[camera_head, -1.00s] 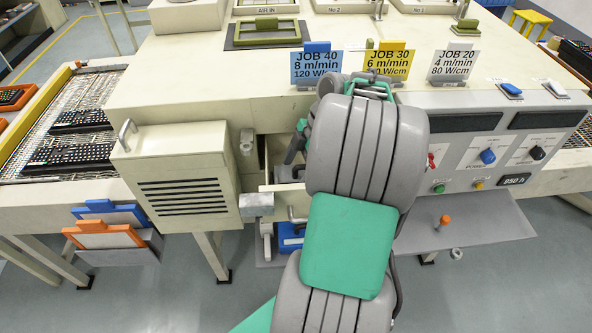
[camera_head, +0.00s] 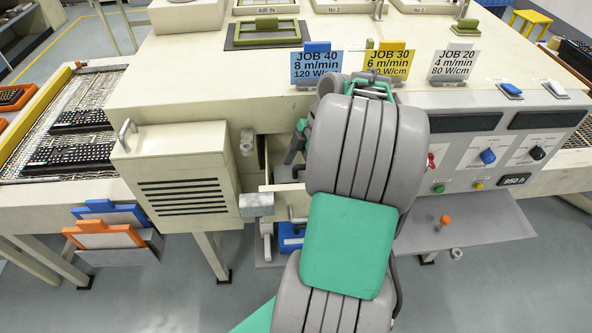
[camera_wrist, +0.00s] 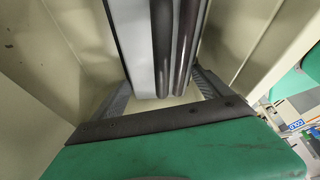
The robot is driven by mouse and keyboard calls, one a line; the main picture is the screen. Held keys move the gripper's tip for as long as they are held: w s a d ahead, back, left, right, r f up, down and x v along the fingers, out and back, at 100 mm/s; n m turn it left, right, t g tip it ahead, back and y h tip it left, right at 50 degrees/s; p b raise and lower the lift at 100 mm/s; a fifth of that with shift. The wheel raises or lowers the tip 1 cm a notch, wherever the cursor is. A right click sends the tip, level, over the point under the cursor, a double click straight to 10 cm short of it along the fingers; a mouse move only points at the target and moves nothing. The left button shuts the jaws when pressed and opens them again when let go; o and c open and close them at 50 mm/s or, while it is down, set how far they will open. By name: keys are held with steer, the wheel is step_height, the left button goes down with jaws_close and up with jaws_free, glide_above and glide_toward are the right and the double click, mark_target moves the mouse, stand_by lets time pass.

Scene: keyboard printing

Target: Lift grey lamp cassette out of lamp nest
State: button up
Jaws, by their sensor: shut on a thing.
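In the wrist view my gripper (camera_wrist: 163,92) has one dark finger on each side of the grey lamp cassette (camera_wrist: 135,45) and is shut on it. The cassette shows a pale grey face with two dark lengthwise tubes beside it. Beige walls of the lamp nest (camera_wrist: 55,60) rise on both sides of the cassette. I cannot tell how deep the cassette sits in the nest. In the head view my arm covers the gripper, the cassette and most of the nest opening.
A beige louvred housing (camera_head: 182,180) with a handle stands left of the opening. The control panel (camera_head: 490,150) is on the right. Job cards (camera_head: 317,67) stand on the machine top above my arm. A blue thing (camera_head: 291,236) is partly hidden below the opening.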

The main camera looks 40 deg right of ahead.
steer(key=c, duration=0.5)
steer(key=shift+r+p, duration=4.45)
steer(key=shift+r, duration=1.15)
steer(key=shift+c, duration=0.3)
steer(key=shift+r, duration=1.95)
steer(key=shift+s+a+b, duration=0.35)
steer(key=shift+s+a, duration=0.8)
steer(key=shift+s, duration=0.5)
steer(key=shift+s+a+b, duration=0.3)
steer(key=shift+s+a, duration=0.8)
steer(key=shift+s, duration=0.55)
steer(key=shift+s+a+b, duration=0.35)
steer(key=shift+s+a, duration=0.8)
steer(key=shift+s, duration=0.5)
